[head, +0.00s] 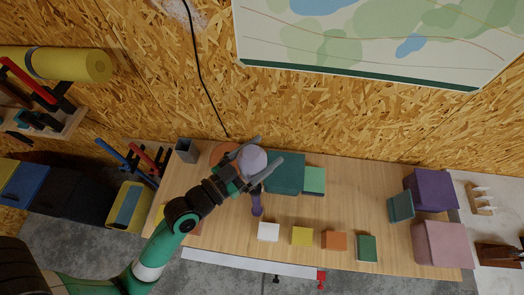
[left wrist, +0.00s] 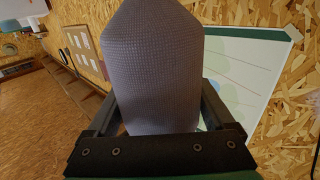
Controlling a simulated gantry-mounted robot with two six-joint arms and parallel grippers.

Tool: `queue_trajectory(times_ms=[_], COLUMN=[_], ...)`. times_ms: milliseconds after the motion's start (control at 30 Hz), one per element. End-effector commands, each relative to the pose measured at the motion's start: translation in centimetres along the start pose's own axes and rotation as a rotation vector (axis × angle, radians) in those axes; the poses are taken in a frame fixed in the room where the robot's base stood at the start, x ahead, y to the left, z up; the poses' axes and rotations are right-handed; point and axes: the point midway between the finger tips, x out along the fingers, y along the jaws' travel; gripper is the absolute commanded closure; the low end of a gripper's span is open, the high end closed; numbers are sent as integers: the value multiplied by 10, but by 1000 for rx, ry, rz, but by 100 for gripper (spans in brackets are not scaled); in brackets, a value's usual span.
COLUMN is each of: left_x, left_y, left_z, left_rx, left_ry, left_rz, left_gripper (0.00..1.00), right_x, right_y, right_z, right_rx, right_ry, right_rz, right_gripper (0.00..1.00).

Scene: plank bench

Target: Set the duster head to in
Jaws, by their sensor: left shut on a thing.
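The duster head (head: 252,160) is a rounded pale lavender piece between the fingers of my left gripper (head: 264,156), above the back left part of the bench. In the left wrist view the duster head (left wrist: 152,70) is grey-purple, finely textured, and fills the space between the two dark fingers. My left gripper is shut on it. A purple handle-like piece (head: 257,203) shows just below the gripper; whether it joins the head is hidden by the gripper. My right gripper is not in view.
The plank bench (head: 345,205) holds a teal box (head: 287,172) and a light green block (head: 314,181) close right of the gripper. White, yellow, orange and green blocks line the front. Purple (head: 430,190) and pink (head: 440,243) boxes stand right. A grey holder (head: 186,151) stands at the back left.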

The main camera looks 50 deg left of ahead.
Motion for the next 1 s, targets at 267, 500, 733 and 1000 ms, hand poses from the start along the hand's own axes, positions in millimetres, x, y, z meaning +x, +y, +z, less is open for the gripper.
queue_trajectory(times_ms=[267,500,733,1000], left_x=[0,0,0,0], left_y=[0,0,0,0], left_z=[70,80,82,78], left_rx=[0,0,0,0], left_ry=[0,-7,-15,-6], left_rz=[0,0,1,0], left_gripper=[100,100,6,0], right_x=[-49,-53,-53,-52], right_y=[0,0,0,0], right_z=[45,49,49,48], right_rx=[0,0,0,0], right_ry=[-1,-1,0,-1], right_rz=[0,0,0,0], right_gripper=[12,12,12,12])
